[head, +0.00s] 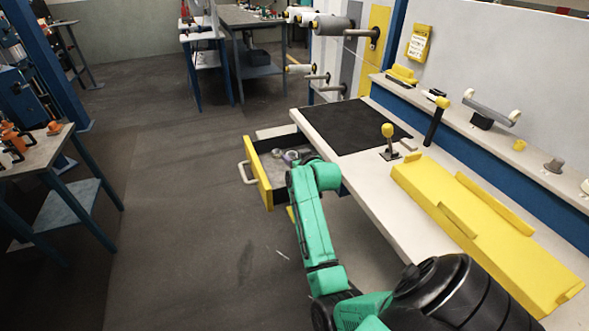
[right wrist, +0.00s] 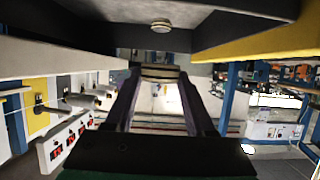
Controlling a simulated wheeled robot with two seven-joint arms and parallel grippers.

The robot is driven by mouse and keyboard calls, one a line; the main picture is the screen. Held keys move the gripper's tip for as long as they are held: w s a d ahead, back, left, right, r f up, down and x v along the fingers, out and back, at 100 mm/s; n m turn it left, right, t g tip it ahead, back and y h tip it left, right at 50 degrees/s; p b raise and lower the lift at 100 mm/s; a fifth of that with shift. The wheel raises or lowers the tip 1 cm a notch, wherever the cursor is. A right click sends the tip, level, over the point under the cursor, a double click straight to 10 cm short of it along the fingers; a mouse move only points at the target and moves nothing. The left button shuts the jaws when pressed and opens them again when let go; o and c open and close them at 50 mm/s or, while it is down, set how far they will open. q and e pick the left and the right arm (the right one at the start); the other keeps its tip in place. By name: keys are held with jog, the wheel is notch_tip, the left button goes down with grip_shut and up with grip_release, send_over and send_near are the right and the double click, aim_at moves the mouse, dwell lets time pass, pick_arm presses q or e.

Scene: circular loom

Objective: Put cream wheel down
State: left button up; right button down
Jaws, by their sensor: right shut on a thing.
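My right gripper (right wrist: 158,80) is shut on a small cream wheel (right wrist: 160,72), seen between its fingertips in the right wrist view. In the head view my green right arm reaches to the open drawer, and the hand is mostly hidden by the arm and bench edge. The drawer (head: 264,186) has a yellow front and a pale handle and is pulled out from under the bench. Small greyish things lie inside it, too small to tell apart. The right wrist view shows a small round pale thing (right wrist: 160,26) against a dark surface. My left gripper is not in view.
The bench top (head: 345,175) carries a black mat (head: 350,128), a yellow-knobbed lever (head: 388,135) and a long yellow tray (head: 470,225). A shelf with small items runs along the wall. Rollers (head: 335,25) hang at the back. The floor left of the drawer is clear.

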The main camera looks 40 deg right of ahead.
notch_tip(320, 180, down, 5)
jog(key=shift+r, duration=0.15)
jog(key=shift+f, duration=0.2)
jog(key=shift+f+b, duration=0.3)
jog(key=shift+f, duration=0.05)
jog(key=shift+c, duration=1.2)
grip_release()
